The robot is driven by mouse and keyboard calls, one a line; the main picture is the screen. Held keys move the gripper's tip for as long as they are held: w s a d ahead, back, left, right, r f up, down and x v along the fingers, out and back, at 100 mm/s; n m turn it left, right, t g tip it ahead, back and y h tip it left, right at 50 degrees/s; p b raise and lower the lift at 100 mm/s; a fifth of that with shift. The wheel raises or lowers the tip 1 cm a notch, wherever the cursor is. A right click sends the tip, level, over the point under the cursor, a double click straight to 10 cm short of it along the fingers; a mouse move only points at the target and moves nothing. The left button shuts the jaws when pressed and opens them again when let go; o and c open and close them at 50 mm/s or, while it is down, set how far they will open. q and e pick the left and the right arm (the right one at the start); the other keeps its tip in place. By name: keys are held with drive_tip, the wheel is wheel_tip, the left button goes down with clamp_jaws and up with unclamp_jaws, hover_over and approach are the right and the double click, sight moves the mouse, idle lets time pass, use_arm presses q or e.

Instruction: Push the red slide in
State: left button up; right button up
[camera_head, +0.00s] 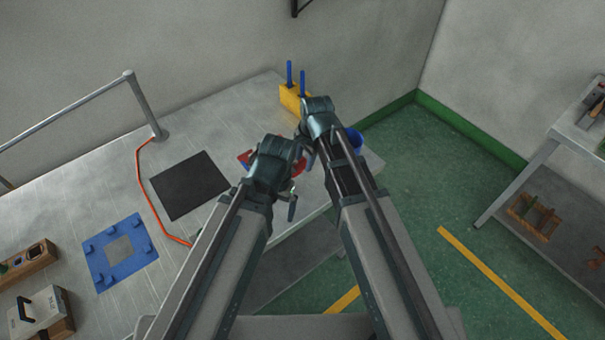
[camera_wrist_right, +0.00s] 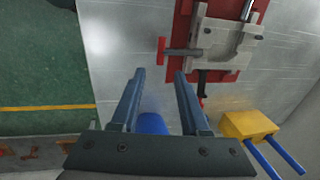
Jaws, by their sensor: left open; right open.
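A red fixture (camera_head: 299,166) sits on the grey table in the head view, mostly hidden by my grippers. In the right wrist view its red base plate (camera_wrist_right: 183,22) carries a grey metal block (camera_wrist_right: 222,45). A red T-shaped end piece (camera_wrist_right: 162,50) on a dark rod sticks out of the block to the left; I take it for the red slide. My right gripper (camera_wrist_right: 160,77) is open and empty, its fingertips just below that piece in the picture, apart from it. My left gripper (camera_head: 291,200) is at the fixture's near side; its fingers are partly hidden.
A yellow block (camera_wrist_right: 248,124) with blue rods stands beside the fixture. A blue round container (camera_wrist_right: 152,123) shows between my right fingers. A black mat (camera_head: 189,186), an orange cable (camera_head: 146,199) and a blue plate (camera_head: 117,252) lie on the table to the left.

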sight(301, 170)
use_arm(q)
wheel_tip(301, 170, down, 4)
drive_tip(key=b, duration=0.3)
drive_tip(key=shift+f, duration=0.15)
use_arm(e)
drive_tip(key=f, duration=0.4)
drive_tip(key=shift+w+a+f, duration=0.1)
drive_tip(key=shift+w+a, duration=0.15)
drive_tip(key=shift+w, duration=0.1)
drive_tip(key=shift+c, duration=0.2)
clamp_jaws()
idle(0.3)
